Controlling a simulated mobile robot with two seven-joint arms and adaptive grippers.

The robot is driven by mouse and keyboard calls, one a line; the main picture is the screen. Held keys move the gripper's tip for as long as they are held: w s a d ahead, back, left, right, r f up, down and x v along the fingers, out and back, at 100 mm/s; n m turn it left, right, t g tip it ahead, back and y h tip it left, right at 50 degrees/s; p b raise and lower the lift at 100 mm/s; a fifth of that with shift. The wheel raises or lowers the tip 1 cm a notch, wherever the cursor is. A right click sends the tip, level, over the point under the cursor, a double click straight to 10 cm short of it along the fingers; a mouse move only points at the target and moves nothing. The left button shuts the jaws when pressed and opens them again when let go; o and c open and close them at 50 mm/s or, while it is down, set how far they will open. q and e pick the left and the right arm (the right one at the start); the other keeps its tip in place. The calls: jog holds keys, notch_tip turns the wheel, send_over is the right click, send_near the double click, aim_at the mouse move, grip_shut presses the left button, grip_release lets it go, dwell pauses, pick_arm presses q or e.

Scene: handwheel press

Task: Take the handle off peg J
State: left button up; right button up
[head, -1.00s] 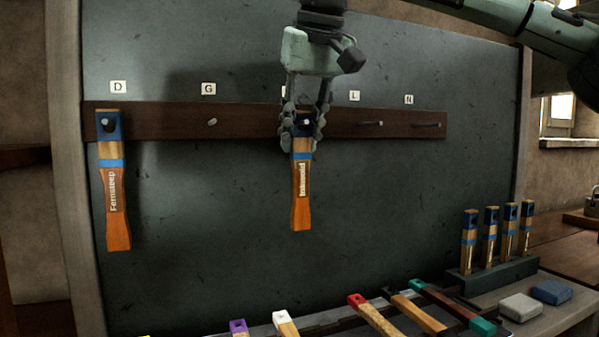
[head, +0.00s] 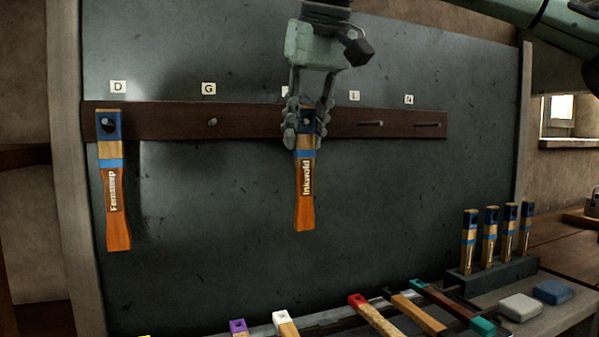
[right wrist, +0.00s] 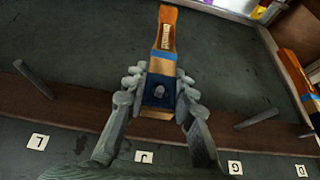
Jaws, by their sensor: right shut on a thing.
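The handle marked Inkwold (head: 304,185), with a blue top, light-blue band and orange lower end, hangs upright at the peg rail. My right gripper (head: 306,122) is shut on its blue top from both sides. My left gripper is not in view.
The dark rail (head: 260,124) has bare pegs at G (head: 212,121), L (head: 371,123) and N (head: 428,124). Another handle (head: 116,195) hangs on peg D. A rack (head: 492,275) of several handles and two blocks (head: 520,307) stand at lower right. Several coloured-end tools lie along the bottom.

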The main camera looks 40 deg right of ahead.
jog(key=s, duration=0.2)
jog(key=s+a, duration=0.1)
jog(key=s, duration=0.2)
jog(key=shift+s+a, duration=0.1)
jog(key=shift+s, duration=0.05)
dwell(1.0)
